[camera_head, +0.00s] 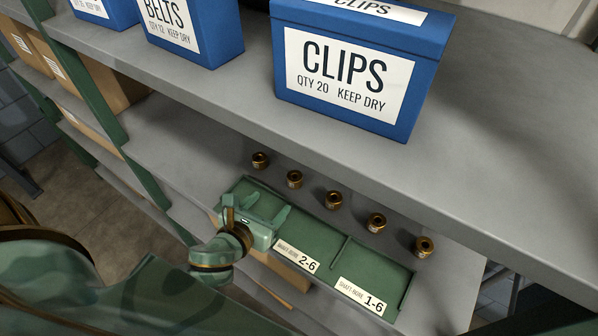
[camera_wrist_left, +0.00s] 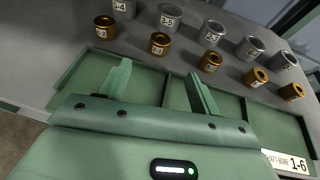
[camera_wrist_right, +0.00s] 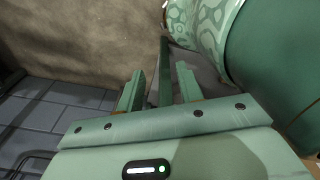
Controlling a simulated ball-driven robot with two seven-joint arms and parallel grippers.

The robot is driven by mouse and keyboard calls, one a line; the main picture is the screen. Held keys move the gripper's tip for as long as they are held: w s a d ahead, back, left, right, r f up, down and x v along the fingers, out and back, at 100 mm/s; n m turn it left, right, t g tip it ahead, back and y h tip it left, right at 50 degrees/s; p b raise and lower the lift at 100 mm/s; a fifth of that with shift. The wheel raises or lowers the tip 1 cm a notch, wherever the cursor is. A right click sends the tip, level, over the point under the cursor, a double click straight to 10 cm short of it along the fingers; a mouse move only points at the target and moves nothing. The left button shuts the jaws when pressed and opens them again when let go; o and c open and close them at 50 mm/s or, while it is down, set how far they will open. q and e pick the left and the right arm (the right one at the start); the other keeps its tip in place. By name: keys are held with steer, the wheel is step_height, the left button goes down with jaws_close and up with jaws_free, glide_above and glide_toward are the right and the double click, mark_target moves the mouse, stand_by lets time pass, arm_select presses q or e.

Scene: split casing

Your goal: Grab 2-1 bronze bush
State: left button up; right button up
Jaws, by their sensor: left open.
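Several bronze bushes stand in a row on the lower shelf; one is in the middle of the head view (camera_head: 333,200). In the left wrist view they carry small white labels, such as the bronze bush (camera_wrist_left: 160,44) beyond the fingers. The labels are too small to tell which is 2-1. My left gripper (camera_head: 262,203) is over the left part of the green tray (camera_head: 375,262), in front of the row. Its fingers (camera_wrist_left: 160,82) are open and empty, apart from the bushes. My right gripper (camera_wrist_right: 160,88) is open and empty, away from the shelf row.
Grey bushes (camera_wrist_left: 214,31) stand behind the bronze row. The tray has dividers and labels reading 2-6 and 1-6. An upper shelf (camera_head: 230,92) with a blue CLIPS box (camera_head: 355,120) overhangs the row. A green post (camera_head: 95,90) stands left.

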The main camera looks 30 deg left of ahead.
mark_target(291, 182)
arm_select(q)
steer(key=x, duration=0.4)
steer(key=shift+f, duration=0.1)
steer(key=x, duration=0.3)
steer(key=shift+w+f+b, duration=0.15)
steer(key=shift+w+b, duration=0.15)
steer(key=shift+b, duration=0.1)
steer(key=shift+w+f, duration=0.15)
steer(key=shift+w, duration=0.3)
steer(key=b+x, duration=0.1)
steer(key=x, duration=0.3)
steer(key=shift+w+f, duration=0.15)
steer(key=shift+w, duration=0.25)
arm_select(e)
steer(key=shift+s+a+f, duration=0.2)
steer(key=shift+s+f, duration=0.5)
steer(key=shift+f, duration=0.2)
arm_select(q)
steer(key=shift+s, duration=0.15)
steer(key=shift+c, duration=0.3)
steer(key=c, duration=1)
steer(key=shift+c, duration=1.2)
arm_select(e)
steer(key=shift+d, duration=0.1)
